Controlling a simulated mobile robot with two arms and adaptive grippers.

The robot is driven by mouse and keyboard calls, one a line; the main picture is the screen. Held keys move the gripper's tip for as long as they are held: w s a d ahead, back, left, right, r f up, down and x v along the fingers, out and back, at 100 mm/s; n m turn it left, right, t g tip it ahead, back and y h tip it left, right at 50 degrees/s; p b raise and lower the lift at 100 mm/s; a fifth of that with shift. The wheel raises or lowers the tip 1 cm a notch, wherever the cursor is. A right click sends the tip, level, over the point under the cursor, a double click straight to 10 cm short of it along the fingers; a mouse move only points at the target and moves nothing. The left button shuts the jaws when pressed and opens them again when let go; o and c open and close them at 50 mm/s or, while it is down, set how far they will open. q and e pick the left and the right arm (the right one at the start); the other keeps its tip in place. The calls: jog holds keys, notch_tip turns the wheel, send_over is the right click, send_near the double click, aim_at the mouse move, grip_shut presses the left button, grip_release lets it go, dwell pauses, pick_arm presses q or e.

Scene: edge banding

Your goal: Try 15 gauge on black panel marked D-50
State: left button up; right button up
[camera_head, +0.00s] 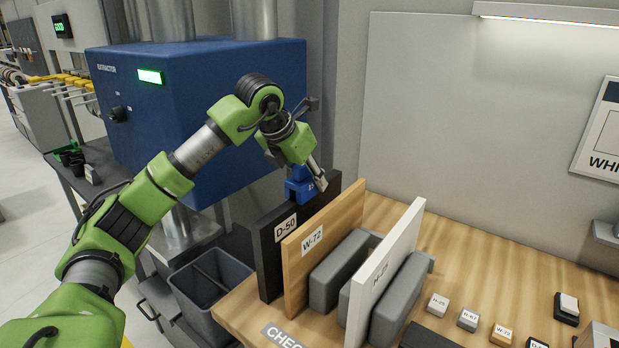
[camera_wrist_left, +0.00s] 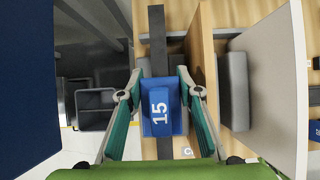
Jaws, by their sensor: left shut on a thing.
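The black panel marked D-50 (camera_head: 269,262) stands upright on edge at the left end of the wooden bench. A blue gauge (camera_head: 298,189) is at the top edge of this panel, toward its far end. My left gripper (camera_head: 316,178) is shut on the gauge from above. In the left wrist view the gauge (camera_wrist_left: 161,112) shows a white 15 between my two fingers, in line with the black panel edge (camera_wrist_left: 157,45), which runs out above and below it. I cannot tell how far the gauge sits down over the edge. My right gripper is not in view.
A wood-coloured panel W-72 (camera_head: 330,232) stands close right of the black one, then grey blocks (camera_head: 333,275) and a white panel (camera_head: 393,262). Small labelled blocks (camera_head: 468,319) lie front right. A grey bin (camera_head: 208,284) and blue machine (camera_head: 200,95) are left.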

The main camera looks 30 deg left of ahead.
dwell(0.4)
pick_arm(q)
jog(key=shift+r+p, duration=1.2)
jog(key=shift+r, duration=0.15)
jog(key=shift+r+p, duration=1.8)
jog(key=shift+r, duration=0.35)
jog(key=shift+s+f, duration=0.1)
jog(key=shift+f, duration=0.05)
